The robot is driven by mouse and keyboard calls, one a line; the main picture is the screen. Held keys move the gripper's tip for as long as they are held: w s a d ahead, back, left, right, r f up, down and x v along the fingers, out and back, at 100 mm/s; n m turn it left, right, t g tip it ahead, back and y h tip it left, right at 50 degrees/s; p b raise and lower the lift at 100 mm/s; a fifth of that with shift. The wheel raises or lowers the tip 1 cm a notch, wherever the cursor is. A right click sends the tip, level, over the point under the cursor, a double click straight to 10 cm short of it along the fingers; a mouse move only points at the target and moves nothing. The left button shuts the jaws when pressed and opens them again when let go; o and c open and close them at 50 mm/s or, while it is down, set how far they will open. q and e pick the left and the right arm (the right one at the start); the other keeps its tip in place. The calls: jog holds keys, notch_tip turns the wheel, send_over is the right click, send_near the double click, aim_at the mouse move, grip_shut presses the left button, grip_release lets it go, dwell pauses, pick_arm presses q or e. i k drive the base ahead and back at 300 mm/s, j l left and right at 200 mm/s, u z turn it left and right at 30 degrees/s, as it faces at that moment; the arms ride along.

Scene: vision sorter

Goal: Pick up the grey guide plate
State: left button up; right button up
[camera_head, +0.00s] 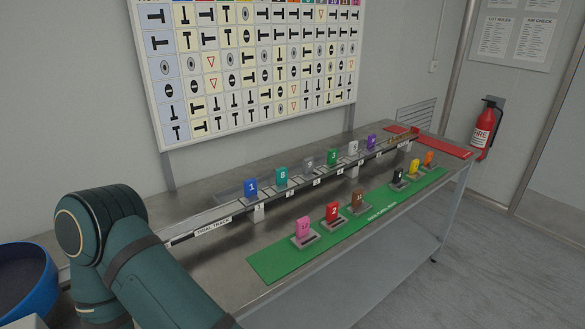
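A green-cased arm of mine comes in from the lower left, well short of the grey plate. Neither of my grippers is in view.
A blue plate (250,186), a white plate (352,148) and a purple plate (371,141) also stand on the track. A green mat (277,263) in front holds several coloured plates in small stands. A blue round bin (42,290) is at lower left.

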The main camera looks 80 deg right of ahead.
aim_at(310, 174)
jog(key=k+l+u, duration=0.25)
jog(key=l, duration=0.15)
jog(key=k+l+u, duration=0.55)
jog(key=k+l, duration=1.05)
jog(key=k, duration=0.15)
